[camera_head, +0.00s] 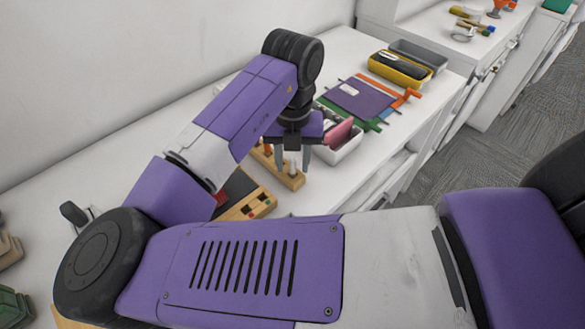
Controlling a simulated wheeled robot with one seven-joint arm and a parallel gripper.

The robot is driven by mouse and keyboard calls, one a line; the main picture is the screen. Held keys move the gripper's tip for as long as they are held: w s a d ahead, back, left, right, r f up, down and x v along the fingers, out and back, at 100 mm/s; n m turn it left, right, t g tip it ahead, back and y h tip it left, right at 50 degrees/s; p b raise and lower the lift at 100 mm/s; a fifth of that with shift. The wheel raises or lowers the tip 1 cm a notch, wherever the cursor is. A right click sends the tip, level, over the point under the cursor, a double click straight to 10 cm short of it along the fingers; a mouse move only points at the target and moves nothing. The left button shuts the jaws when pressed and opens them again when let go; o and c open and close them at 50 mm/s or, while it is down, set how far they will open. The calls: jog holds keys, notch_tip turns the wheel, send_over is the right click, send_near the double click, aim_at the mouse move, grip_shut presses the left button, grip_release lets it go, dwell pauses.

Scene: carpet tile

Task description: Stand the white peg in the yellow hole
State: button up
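My gripper (292,166) points down over a narrow wooden rack (291,183) on the white counter. Its two fingers are apart, with a gap to either side of what looks like a pale peg (293,168) between them. The peg seems upright at the rack; its lower end is too small to read clearly. An orange-topped peg (267,150) stands farther left in the rack. A second wooden board (254,207) with small coloured marks lies in front, partly hidden by my arm. I cannot make out a yellow hole.
Right of my gripper are a white tray (350,150) with a pink item, a purple folder (360,97) on coloured sheets, and yellow (400,70) and grey (418,54) bins. The counter's front edge lies close to the rack. My arm covers much of the left counter.

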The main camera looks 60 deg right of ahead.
grip_shut()
jog(key=shift+r, duration=0.15)
